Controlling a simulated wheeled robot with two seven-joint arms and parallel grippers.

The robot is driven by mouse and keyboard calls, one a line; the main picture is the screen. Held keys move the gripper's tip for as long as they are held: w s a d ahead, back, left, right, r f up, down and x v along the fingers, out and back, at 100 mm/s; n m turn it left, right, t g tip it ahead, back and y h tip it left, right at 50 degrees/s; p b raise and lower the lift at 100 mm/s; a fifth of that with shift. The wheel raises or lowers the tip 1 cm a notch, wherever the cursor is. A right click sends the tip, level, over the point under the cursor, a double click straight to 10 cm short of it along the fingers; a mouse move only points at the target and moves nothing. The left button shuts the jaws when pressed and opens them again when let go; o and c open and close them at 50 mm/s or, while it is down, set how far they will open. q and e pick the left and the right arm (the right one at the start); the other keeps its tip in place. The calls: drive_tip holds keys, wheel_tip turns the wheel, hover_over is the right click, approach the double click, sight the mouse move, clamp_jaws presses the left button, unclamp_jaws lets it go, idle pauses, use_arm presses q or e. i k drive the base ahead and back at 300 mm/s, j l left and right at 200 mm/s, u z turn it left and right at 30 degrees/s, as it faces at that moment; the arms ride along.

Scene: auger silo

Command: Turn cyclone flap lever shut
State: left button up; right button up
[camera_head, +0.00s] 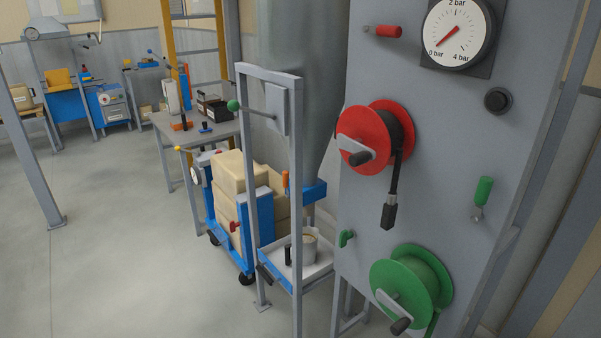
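A large grey-green cone-shaped vessel (310,110), which looks like the cyclone, narrows downward in the middle of the view. Its lower end meets a blue fitting (312,192). A small upright orange handle (286,181) shows at the left of this fitting. A lever with a green ball knob (234,105) sticks out to the left from a grey plate (277,108) on a grey frame. I cannot tell for certain which of these is the flap lever. Neither of my grippers is in view.
A grey panel (440,130) at right carries a pressure gauge (458,33), red reel (366,138), green reel (408,282) and small handles. A cart with tan sacks (228,170) and the frame post (297,220) stand before the cone. Floor at left (110,270) is clear.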

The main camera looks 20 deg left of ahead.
sight(285, 174)
drive_tip(key=i+j, duration=0.15)
drive_tip(key=j, duration=0.25)
drive_tip(key=i+j+z, duration=0.1)
drive_tip(key=j, duration=0.35)
drive_tip(key=i+j, duration=0.15)
drive_tip(key=j, duration=0.25)
drive_tip(key=i+j+z, duration=0.1)
drive_tip(key=j, duration=0.35)
drive_tip(key=i+j, duration=0.1)
drive_tip(key=j, duration=0.3)
drive_tip(key=i+z, duration=0.05)
